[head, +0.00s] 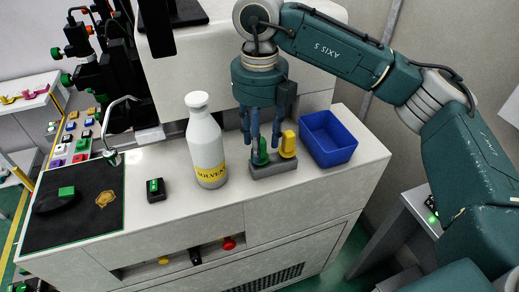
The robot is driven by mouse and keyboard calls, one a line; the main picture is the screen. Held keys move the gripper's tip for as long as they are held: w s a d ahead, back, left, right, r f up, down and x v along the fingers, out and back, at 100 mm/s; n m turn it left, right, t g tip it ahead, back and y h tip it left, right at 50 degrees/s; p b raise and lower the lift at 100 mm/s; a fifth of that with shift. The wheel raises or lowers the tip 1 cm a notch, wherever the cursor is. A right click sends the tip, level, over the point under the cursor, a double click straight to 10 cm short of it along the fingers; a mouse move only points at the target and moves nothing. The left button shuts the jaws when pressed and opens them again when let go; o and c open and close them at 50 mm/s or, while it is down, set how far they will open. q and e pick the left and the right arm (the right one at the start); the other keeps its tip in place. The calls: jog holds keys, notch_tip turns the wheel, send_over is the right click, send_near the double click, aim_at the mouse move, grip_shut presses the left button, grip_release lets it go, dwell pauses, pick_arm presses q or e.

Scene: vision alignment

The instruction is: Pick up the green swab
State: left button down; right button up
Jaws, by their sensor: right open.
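The green swab (261,153) stands in a grey holder (276,168) on the white bench top, partly hidden by my gripper fingers. A yellow swab (289,143) stands in the same holder, just right of it. My right gripper (262,139) points down from above, open, with its blue fingers on either side of the green swab. I cannot tell whether the fingers touch it. My left gripper is not in view.
A white solvent bottle (207,150) stands left of the holder. A blue bin (327,138) is close on its right. A small black box (155,190) and a black mat (60,225) lie farther left.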

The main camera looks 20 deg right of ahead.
aim_at(264, 157)
notch_tip(264, 157, down, 2)
jog(key=shift+w+d+f+p, duration=0.1)
jog(key=shift+w+f+p, duration=0.05)
jog(key=shift+f+p, duration=0.15)
jog(key=shift+f, duration=0.4)
jog(key=shift+c, duration=0.2)
jog(key=c, duration=0.7)
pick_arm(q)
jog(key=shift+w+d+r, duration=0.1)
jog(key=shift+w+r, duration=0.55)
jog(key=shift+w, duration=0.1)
